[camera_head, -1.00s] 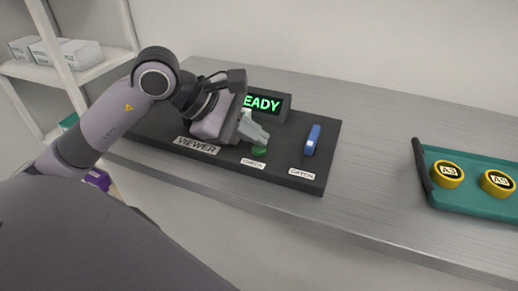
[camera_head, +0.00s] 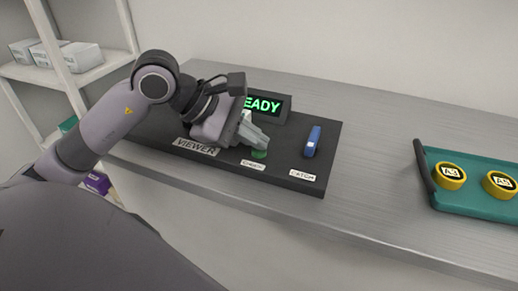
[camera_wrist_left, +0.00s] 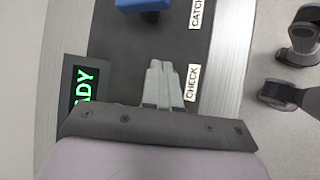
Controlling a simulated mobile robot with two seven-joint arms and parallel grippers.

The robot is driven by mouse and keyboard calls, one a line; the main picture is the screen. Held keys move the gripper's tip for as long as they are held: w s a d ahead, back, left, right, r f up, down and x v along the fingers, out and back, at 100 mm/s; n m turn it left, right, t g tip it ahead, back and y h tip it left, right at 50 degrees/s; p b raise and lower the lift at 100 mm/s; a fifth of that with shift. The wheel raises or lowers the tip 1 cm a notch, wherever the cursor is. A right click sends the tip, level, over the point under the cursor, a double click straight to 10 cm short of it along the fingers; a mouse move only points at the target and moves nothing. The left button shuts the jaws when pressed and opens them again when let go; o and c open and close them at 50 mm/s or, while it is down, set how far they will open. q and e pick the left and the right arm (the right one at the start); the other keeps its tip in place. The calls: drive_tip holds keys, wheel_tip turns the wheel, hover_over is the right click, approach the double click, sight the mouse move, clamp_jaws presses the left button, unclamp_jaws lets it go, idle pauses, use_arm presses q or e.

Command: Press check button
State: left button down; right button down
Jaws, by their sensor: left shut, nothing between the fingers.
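The green check button (camera_head: 259,154) sits on the dark viewer panel (camera_head: 322,160), just above the white CHECK label (camera_head: 253,165). My left gripper (camera_head: 264,143) is shut and empty, its fingertips right over the button and covering part of it. I cannot tell whether they touch it. In the left wrist view, the shut fingers (camera_wrist_left: 158,70) point at the panel beside the CHECK label (camera_wrist_left: 191,82), and the button is hidden behind them. My right gripper is not in view.
A blue catch lever (camera_head: 312,141) stands on the panel right of the button, above the CATCH label (camera_head: 302,175). A green tray (camera_head: 470,205) with yellow round pieces A3 (camera_head: 449,175) and another (camera_head: 499,184) lies at right. The bench between is clear.

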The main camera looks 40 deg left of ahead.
sight(254, 152)
use_arm(q)
drive_tip(key=shift+f, duration=0.15)
idle(0.4)
drive_tip(key=shift+r+p, duration=0.3)
drive_tip(key=shift+r, duration=0.55)
drive_tip(key=shift+r+p, duration=1.75)
drive_tip(key=shift+r, duration=0.8)
